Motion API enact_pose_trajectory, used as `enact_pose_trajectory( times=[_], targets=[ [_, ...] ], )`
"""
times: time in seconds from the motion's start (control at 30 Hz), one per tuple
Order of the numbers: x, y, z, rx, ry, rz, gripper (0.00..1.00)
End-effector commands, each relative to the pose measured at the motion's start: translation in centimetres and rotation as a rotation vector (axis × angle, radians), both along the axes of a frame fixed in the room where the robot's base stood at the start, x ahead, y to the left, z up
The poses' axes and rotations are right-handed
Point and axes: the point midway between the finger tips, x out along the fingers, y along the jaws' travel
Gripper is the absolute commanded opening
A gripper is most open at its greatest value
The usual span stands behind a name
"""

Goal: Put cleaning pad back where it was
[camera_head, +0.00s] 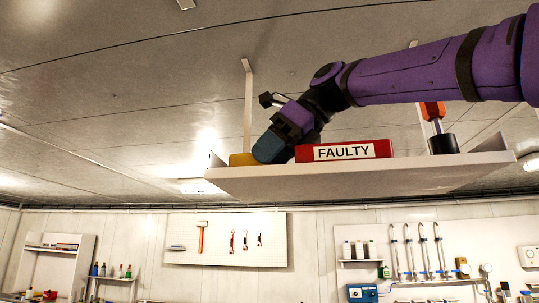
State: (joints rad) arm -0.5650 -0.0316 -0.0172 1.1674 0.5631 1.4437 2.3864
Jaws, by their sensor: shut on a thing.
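My gripper (285,136) is at the left end of a white hanging shelf (360,180), seen from below. It is shut on a blue-teal block, which looks like the cleaning pad (271,148). The pad is tilted, low over the shelf just left of the red box. Whether it touches the shelf is hidden by the shelf's front edge. A yellow block (242,159) lies at the shelf's left end, right beside the pad.
A red box labelled FAULTY (343,151) stands right of the pad. A black holder (443,144) with an orange-handled tool (433,110) is near the shelf's right end. A pegboard (226,239) and wall fittings are far behind. The ceiling is close above.

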Motion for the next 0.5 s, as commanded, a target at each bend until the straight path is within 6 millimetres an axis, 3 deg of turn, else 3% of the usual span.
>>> enact_pose_trajectory(
  times=[0.03, 0.07, 0.17, 0.5],
  targets=[
    [-0.01, -0.02, -0.13, 0.000, 0.000, 0.000, 0.30],
    [-0.01, -0.01, -0.14, 0.000, 0.000, 0.000, 0.57],
    [-0.01, -0.01, -0.12, 0.000, 0.000, 0.000, 0.78],
    [-0.04, 0.01, -0.19, 0.000, 0.001, 0.001, 0.78]
  ],
)
